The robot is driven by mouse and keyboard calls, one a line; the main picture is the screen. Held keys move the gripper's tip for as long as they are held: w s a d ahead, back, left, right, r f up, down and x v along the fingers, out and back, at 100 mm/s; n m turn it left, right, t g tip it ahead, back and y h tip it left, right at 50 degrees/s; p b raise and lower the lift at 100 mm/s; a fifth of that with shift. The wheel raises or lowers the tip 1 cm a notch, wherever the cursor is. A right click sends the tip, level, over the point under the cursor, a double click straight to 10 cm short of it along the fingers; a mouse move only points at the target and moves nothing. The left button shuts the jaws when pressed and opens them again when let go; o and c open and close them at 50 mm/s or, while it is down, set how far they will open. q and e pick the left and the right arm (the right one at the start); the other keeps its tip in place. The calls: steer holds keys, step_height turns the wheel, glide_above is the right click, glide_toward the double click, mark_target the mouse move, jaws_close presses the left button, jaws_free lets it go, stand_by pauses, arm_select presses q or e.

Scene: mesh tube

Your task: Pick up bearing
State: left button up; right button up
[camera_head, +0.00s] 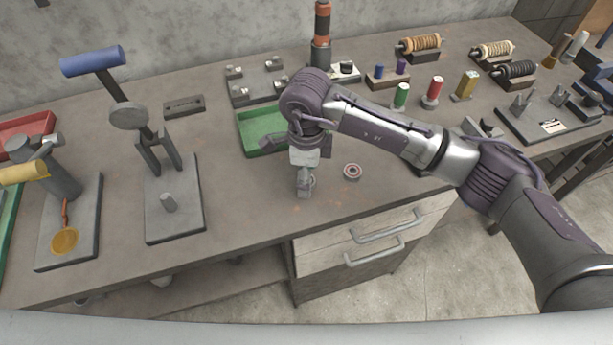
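The bearing (352,171), a small ring with a grey rim and a reddish inner band, lies flat on the workbench (245,205) near its front edge. My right arm reaches in from the right. My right gripper (305,190) points down over the bench just left of the bearing, apart from it. The fingers look close together, but they are small and seen from an angle, so I cannot tell whether they are open or shut. Nothing shows between them. My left gripper is not in view.
A green tray (252,146) lies behind my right gripper, partly hidden by the arm. A press with a blue handle (92,61) stands at left. Colored spools (401,96) and fixtures stand at back right. The bench in front of the tray is mostly clear.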

steer(key=shift+f, duration=0.3)
steer(key=c, duration=1.2)
steer(key=shift+c, duration=0.3)
steer(key=shift+r, duration=0.15)
